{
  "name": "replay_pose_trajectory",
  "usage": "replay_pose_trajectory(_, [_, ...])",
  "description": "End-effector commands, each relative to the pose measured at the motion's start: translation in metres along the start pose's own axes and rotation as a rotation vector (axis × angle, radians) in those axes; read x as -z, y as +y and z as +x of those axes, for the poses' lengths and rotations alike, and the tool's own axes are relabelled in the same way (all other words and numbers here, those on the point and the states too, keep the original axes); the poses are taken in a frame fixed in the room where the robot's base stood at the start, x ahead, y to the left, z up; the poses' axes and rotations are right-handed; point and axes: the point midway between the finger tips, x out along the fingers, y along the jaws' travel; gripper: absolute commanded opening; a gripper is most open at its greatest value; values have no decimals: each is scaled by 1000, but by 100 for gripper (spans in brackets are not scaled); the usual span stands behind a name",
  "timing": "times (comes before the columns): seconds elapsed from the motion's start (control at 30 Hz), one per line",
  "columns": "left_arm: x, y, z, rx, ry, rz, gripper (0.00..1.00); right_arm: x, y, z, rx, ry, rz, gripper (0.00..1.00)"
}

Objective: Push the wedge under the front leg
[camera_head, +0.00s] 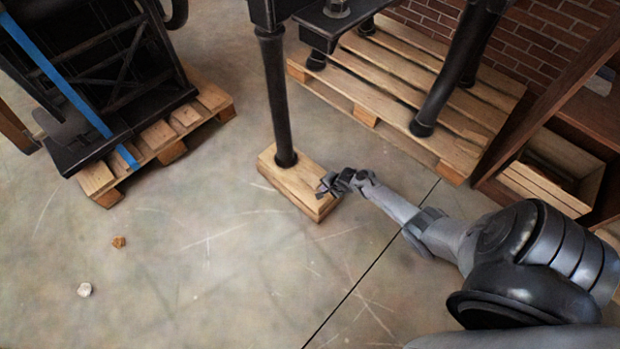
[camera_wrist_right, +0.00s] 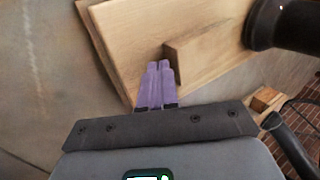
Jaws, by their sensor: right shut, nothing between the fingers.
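The front leg (camera_head: 278,100) is a black post whose foot stands over a pale wooden block (camera_head: 294,192). In the right wrist view, the dark foot of the leg (camera_wrist_right: 262,22) is at the upper right. A small light-wood wedge (camera_wrist_right: 212,38) lies on the block with its thin side toward the foot. My right gripper (camera_head: 324,186) is shut and empty; its purple fingertips (camera_wrist_right: 158,66) are right at the wedge's thick end face, touching or nearly so. In the head view the wedge is hard to make out beside my gripper. My left gripper is not in view.
A black press on a pallet (camera_head: 96,180) with a blue strap stands at the left. Another pallet (camera_head: 400,70) with black legs stands behind. A wooden shelf with a crate (camera_head: 556,170) is at the right. Small lumps (camera_head: 84,289) lie on the open concrete floor.

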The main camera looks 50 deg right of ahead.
Motion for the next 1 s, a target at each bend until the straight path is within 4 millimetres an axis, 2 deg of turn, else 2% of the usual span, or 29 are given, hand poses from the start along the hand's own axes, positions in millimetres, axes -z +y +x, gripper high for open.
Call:
replay_pose_trajectory(0.57, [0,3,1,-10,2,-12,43,0,-2,2,-1,0,1,0])
replay_pose_trajectory(1.0, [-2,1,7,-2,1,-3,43,0,-13,8,0,0,1,0])
